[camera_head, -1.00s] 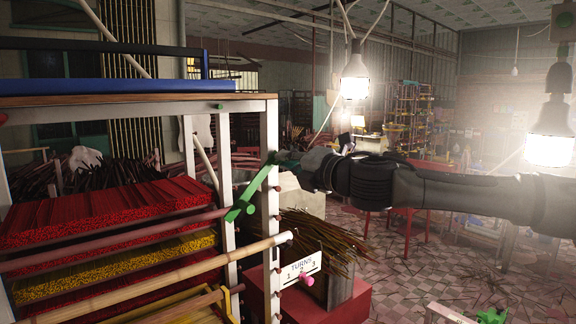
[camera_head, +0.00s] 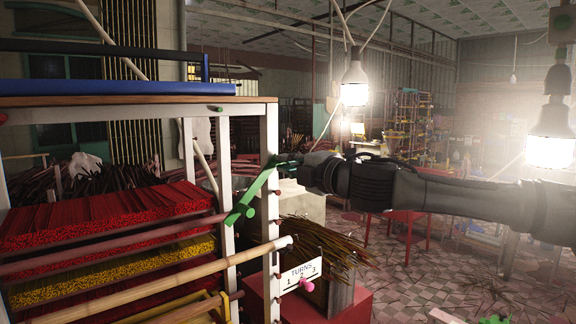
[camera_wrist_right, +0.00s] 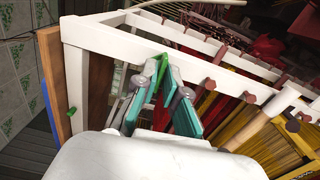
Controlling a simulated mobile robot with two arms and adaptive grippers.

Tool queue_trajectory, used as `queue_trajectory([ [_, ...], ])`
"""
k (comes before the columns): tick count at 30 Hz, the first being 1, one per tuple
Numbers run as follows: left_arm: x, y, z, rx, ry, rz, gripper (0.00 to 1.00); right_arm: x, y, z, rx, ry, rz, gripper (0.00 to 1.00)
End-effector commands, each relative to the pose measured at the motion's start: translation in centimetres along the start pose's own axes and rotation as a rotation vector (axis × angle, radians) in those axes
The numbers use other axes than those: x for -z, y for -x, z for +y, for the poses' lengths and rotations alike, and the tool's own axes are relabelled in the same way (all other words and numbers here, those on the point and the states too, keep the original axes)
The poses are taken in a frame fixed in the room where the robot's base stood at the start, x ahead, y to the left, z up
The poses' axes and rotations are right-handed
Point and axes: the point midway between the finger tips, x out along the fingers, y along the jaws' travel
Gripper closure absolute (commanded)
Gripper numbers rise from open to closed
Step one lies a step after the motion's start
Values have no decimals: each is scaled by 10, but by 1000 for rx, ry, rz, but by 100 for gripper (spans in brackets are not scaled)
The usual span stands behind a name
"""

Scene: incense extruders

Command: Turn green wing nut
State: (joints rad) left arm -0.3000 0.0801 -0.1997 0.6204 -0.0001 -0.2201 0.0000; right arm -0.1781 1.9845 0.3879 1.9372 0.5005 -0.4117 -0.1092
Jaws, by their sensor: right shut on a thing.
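The green wing nut (camera_head: 255,195) is on the white frame of the rack, its long arm tilted up to the right. My right gripper (camera_head: 284,168) comes in from the right and is at the upper end of that arm. In the right wrist view, its teal fingers (camera_wrist_right: 163,82) are closed on the green wing nut (camera_wrist_right: 162,66), with a finger on each side. The fingers partly hide the nut there. My left gripper is not in view.
The rack (camera_head: 272,130) holds red (camera_head: 100,215) and yellow incense bundles behind horizontal rods. A "TURNS" sign (camera_head: 300,271) marked 1, 2, 3, with a pink peg (camera_head: 306,285), is beside a bundle of brown sticks (camera_head: 325,240). Light bulbs (camera_head: 354,85) hang above my arm.

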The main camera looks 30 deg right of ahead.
Motion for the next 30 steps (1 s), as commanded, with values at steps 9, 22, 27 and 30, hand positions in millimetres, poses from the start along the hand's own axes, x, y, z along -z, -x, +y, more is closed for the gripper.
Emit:
queue_trajectory([
  [9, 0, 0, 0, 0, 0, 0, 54, 0, 0, -1, 1, 0, 0, 76],
  [22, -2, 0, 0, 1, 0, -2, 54, 0, 2, 0, 0, 1, 0, 65],
  [27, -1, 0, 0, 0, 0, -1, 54, -1, 13, 2, -4, 0, -1, 65],
  [30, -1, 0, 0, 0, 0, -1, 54, 0, 24, 2, -5, 0, 0, 65],
])
